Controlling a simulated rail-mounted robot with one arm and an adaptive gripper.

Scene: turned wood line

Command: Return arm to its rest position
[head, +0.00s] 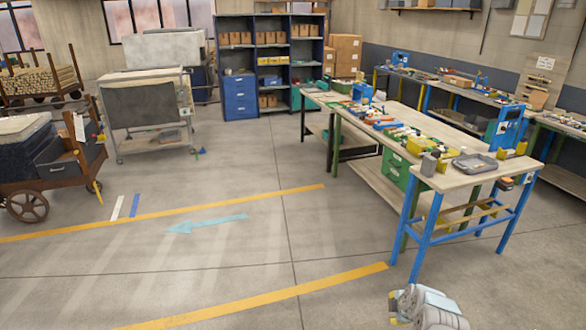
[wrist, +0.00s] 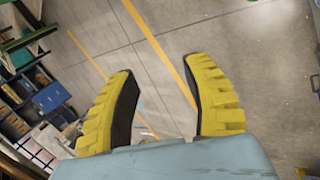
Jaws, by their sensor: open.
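My gripper (wrist: 160,97) shows in the wrist view with its two yellow, dark-padded fingers spread apart. It is open, and nothing is between the fingers but a view of the floor.
A workbench (head: 480,172) with blue legs stands at the right, bearing a grey tray (head: 475,163) and tools. Carts (head: 150,105) stand at the left and shelves (head: 270,60) at the back. The floor (head: 240,260) in the middle is clear, with yellow lines.

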